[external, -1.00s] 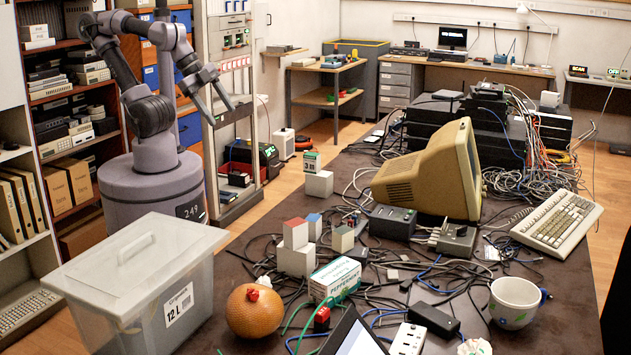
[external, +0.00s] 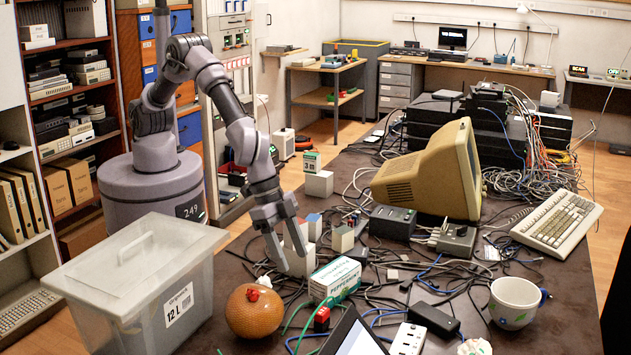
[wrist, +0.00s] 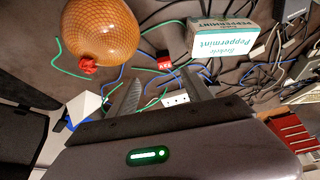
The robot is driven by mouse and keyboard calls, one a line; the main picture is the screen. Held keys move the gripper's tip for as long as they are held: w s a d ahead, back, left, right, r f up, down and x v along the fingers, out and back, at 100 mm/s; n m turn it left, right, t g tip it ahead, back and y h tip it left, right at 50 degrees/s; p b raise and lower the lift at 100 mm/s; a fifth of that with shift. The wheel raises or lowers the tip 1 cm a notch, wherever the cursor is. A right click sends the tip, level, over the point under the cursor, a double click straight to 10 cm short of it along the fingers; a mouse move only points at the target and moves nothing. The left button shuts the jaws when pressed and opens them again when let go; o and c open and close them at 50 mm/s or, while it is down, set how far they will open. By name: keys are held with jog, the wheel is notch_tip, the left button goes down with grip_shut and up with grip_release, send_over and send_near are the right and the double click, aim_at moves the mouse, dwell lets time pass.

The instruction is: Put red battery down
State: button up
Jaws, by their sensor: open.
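A small red-and-black battery (external: 321,319) stands on the dark table in front of the peppermint box. In the wrist view, a red labelled piece that looks like this battery (wrist: 164,63) lies beyond the fingertips. My gripper (external: 293,258) points down over the table, above and left of the peppermint box, in front of the small blocks. Its jaws are open with nothing between them; the two fingers also show in the wrist view (wrist: 164,92). A red block behind the gripper is partly hidden by it.
The peppermint box (external: 335,280), an orange netted ball (external: 254,312) and a lidded clear bin (external: 140,285) are near. Cables cover much of the table. A laptop (external: 354,336), white cup (external: 515,302) and beige monitor (external: 415,182) also stand there.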

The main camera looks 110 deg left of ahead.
aim_at(319, 309)
jog(key=b+x, duration=0.2)
jog(key=x, duration=0.3)
jog(key=b+x, duration=0.2)
jog(key=x, duration=0.4)
jog(key=w+b+x, duration=0.1)
jog(key=x, duration=0.5)
jog(key=shift+a+r+b, duration=0.25)
jog(key=shift+a+b, duration=0.1)
jog(key=shift+b, duration=0.05)
jog(key=shift+r, duration=0.1)
grip_shut()
